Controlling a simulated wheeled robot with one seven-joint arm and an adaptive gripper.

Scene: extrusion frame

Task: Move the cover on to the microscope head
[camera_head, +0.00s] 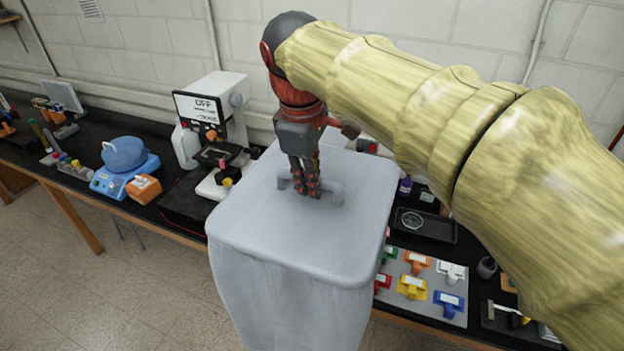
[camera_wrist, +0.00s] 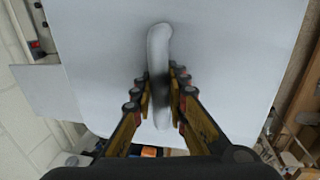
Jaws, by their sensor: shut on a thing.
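The cover (camera_head: 300,240) is a large pale grey box-like hood with a handle on its flat top. My gripper (camera_head: 306,192) is shut on that handle, and the cover hangs below it in front of the bench. In the wrist view the handle (camera_wrist: 158,55) runs between the two fingers of my gripper (camera_wrist: 160,95), above the cover's top (camera_wrist: 95,60). The microscope (camera_head: 225,115) stands on the bench to the left of the cover, with a white head and a screen reading OFF. The cover hides part of the bench and may hide part of the microscope's base.
A blue device (camera_head: 125,160) and an orange block (camera_head: 143,188) sit left of the microscope. A white bottle (camera_head: 186,145) stands beside it. A dark tray (camera_head: 425,225) and a board of coloured tags (camera_head: 425,285) lie right of the cover. The wall is close behind the bench.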

